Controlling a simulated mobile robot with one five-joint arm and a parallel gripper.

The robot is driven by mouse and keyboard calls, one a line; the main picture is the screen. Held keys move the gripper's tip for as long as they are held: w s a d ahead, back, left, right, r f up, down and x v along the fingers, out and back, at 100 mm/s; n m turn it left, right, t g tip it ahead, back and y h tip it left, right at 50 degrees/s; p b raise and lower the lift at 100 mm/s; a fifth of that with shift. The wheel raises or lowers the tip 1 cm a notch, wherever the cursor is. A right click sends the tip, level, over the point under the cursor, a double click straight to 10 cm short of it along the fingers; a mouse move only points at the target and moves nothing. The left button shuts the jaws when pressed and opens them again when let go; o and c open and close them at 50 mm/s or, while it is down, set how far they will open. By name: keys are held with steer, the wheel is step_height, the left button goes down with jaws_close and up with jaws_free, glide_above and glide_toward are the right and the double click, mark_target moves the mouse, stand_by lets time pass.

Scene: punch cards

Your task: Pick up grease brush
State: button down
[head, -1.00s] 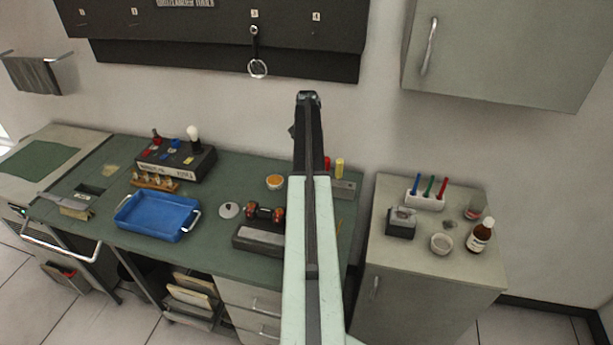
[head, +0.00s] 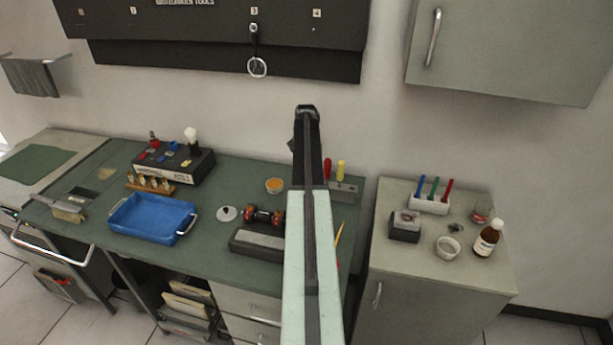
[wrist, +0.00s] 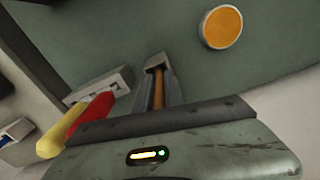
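I cannot surely make out the grease brush. In the wrist view, a thin brown rod (wrist: 158,92) shows between grey strips in front of my wrist; I cannot tell whether it is the brush's handle or part of my gripper. In the head view, my arm hides part of the worktop. My gripper (head: 307,111) is at the far end of the arm, over the back of the green bench (head: 210,240), and its fingers cannot be told apart. A small bowl of orange stuff (head: 275,185) stands left of the arm and shows in the wrist view (wrist: 222,27).
Red (head: 327,168) and yellow (head: 341,170) handles stand in a grey holder (head: 344,188) close to the arm. A blue tray (head: 152,219), a white lid (head: 226,214) and a black box (head: 176,166) are left. A cabinet with a brown bottle (head: 487,238) is right.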

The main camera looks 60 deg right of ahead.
step_height(320, 180, up, 8)
steer(key=p, duration=0.8)
steer(key=w+a+f+b, duration=0.1)
steer(key=w+a, duration=0.9)
steer(key=w, duration=0.5)
steer(key=shift+d, duration=0.1)
